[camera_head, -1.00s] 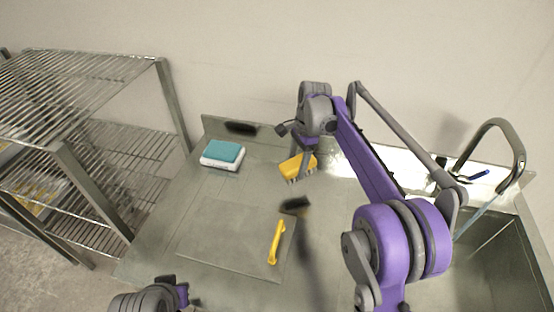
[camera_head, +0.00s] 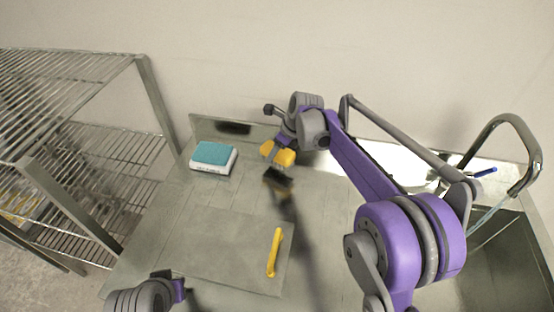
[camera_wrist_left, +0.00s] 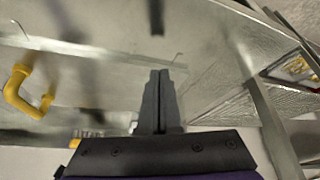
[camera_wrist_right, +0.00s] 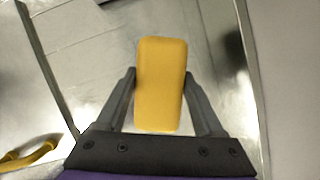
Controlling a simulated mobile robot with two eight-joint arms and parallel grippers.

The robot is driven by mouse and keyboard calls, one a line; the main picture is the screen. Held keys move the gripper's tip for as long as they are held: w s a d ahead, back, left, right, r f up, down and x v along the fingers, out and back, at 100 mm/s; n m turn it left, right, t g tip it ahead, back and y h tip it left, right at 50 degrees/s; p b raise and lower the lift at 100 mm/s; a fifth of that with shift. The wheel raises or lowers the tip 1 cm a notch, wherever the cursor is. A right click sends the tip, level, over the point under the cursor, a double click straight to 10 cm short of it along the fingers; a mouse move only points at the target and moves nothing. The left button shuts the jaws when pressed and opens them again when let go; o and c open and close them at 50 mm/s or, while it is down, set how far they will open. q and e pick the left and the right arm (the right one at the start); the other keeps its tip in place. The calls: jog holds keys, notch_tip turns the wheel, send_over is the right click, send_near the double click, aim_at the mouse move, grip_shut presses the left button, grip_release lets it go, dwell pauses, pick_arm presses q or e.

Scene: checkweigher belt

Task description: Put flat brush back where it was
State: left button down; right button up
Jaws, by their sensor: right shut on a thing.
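The flat brush, a yellow block (camera_head: 284,158), is held in my right gripper (camera_head: 281,147) above the back middle of the steel counter. In the right wrist view the brush (camera_wrist_right: 160,85) sits between both fingers, its smooth yellow top facing the camera; its bristle side is hidden there. My left gripper (camera_head: 181,289) is low at the front left of the head view, away from the brush. In the left wrist view its fingers (camera_wrist_left: 159,100) are together and hold nothing.
A teal and white sponge block (camera_head: 213,157) lies at the back left of the counter. A yellow handle (camera_head: 274,252) stands on a flat plate (camera_head: 215,250) at the front. A wire shelf (camera_head: 100,150) is at left; a sink with a curved tap (camera_head: 515,125) is at right.

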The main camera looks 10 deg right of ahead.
aim_at(277, 159)
jog(key=shift+f, duration=1.85)
jog(key=shift+f, duration=0.2)
jog(key=o, duration=1.3)
jog(key=shift+r, duration=0.1)
